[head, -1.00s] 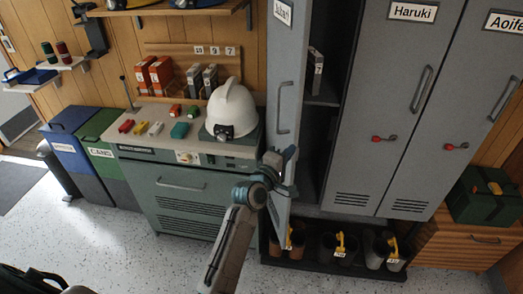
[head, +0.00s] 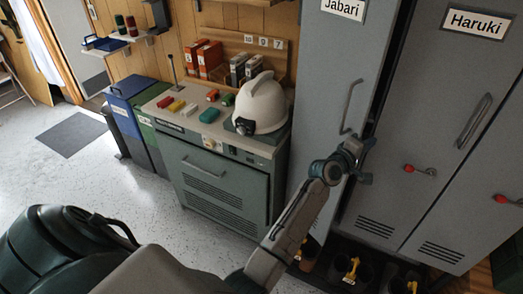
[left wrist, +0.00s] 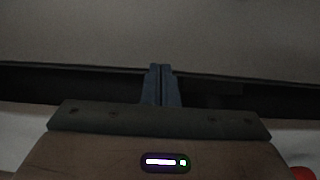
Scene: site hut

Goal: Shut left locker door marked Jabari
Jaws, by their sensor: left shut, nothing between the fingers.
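The left locker door marked Jabari (head: 333,75) is grey with a bar handle (head: 351,107). In the head view it stands ajar, with a narrow dark gap along its right edge, beside the shut Haruki door (head: 455,110). My left gripper (head: 364,160) is at the door's right edge, below the handle. Its fingers (left wrist: 162,85) are together and empty in the left wrist view, in front of a plain grey surface with a dark band under it. I cannot tell whether the fingertips touch the door. My right gripper is out of view.
A green cabinet (head: 225,190) with a white helmet (head: 262,105) on top stands left of the locker. Boots (head: 352,270) stand below the locker. Red latches (head: 420,170) stick out from the other doors. The floor (head: 75,170) at left is clear.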

